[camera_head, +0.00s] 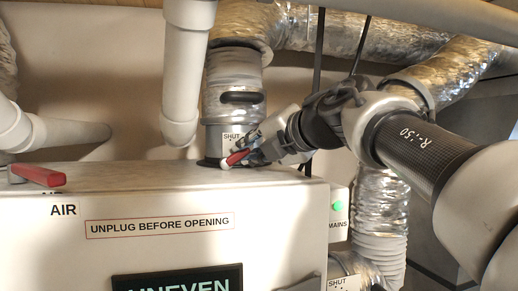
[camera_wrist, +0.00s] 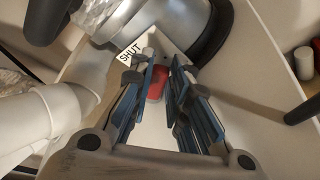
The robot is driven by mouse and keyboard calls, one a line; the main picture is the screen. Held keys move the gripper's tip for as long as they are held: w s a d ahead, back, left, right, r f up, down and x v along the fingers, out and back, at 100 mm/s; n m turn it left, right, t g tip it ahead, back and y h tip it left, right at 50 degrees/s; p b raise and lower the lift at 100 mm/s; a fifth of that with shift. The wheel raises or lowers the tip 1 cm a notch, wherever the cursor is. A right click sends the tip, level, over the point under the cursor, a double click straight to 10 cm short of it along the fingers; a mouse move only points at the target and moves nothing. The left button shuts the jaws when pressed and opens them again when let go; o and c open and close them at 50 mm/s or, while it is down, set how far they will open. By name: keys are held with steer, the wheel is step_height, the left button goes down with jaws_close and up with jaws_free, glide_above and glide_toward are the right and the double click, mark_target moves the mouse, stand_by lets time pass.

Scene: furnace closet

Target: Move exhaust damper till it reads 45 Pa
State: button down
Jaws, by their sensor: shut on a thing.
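A red damper lever (camera_head: 236,158) with a pale tip sits at the foot of a silver duct collar (camera_head: 217,140) on top of the white unit. My gripper (camera_head: 248,154) reaches it from the right and is shut on this lever. In the wrist view the red lever (camera_wrist: 157,84) lies between the blue-lined fingers of my gripper (camera_wrist: 160,75).
Another red lever (camera_head: 37,175) is at the far left above "AIR". A white pipe (camera_head: 184,75) hangs left of the duct. Foil ducts (camera_head: 380,205) run behind my arm.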

steer(key=shift+d+f+m+y, duration=0.2)
steer(key=shift+f+m+y, duration=0.15)
steer(key=shift+m, duration=0.15)
steer(key=c, duration=1.8)
jaws_free()
steer(key=v, duration=1.2)
steer(key=shift+s+f, duration=0.1)
steer(key=shift+a, duration=0.1)
